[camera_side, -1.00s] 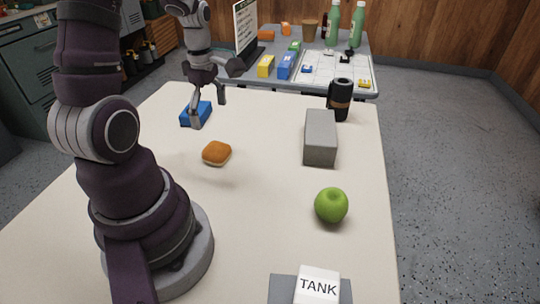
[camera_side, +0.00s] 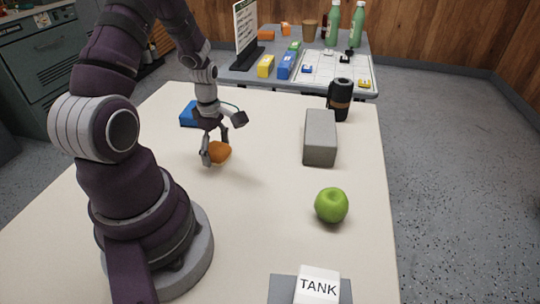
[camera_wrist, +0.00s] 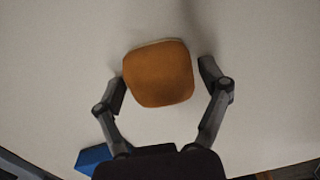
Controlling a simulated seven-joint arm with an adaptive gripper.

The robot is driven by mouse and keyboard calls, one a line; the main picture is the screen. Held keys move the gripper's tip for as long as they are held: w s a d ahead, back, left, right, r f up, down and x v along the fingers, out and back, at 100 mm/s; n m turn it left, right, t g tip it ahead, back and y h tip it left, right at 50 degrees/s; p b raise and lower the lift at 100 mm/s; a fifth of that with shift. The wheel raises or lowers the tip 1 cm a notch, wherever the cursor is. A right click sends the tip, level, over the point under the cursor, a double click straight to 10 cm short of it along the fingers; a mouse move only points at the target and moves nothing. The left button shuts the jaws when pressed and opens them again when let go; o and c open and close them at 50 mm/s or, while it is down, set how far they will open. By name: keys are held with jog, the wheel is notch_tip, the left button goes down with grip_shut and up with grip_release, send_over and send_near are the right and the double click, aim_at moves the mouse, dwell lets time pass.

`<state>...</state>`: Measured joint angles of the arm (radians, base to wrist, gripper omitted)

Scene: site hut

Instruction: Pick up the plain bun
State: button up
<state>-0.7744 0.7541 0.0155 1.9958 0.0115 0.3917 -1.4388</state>
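The plain bun (camera_side: 219,153), orange-brown on top with a paler underside, lies on the cream table. In the wrist view the bun (camera_wrist: 158,74) sits between the two fingers of my gripper (camera_wrist: 163,85). The left finger is very close to the bun's edge, and a gap shows between the bun and the right finger. In the side view my gripper (camera_side: 216,148) is low over the table around the bun, and one finger hides the bun's left part. My gripper is open.
A blue block (camera_side: 188,114) lies just behind my gripper. A grey box (camera_side: 320,138), a black cup (camera_side: 340,100) and a green apple (camera_side: 331,205) stand to the right. A white block marked TANK (camera_side: 317,286) is at the front. The table around the bun is clear.

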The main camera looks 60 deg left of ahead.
jog(key=c, duration=0.8)
jog(key=shift+r, duration=0.1)
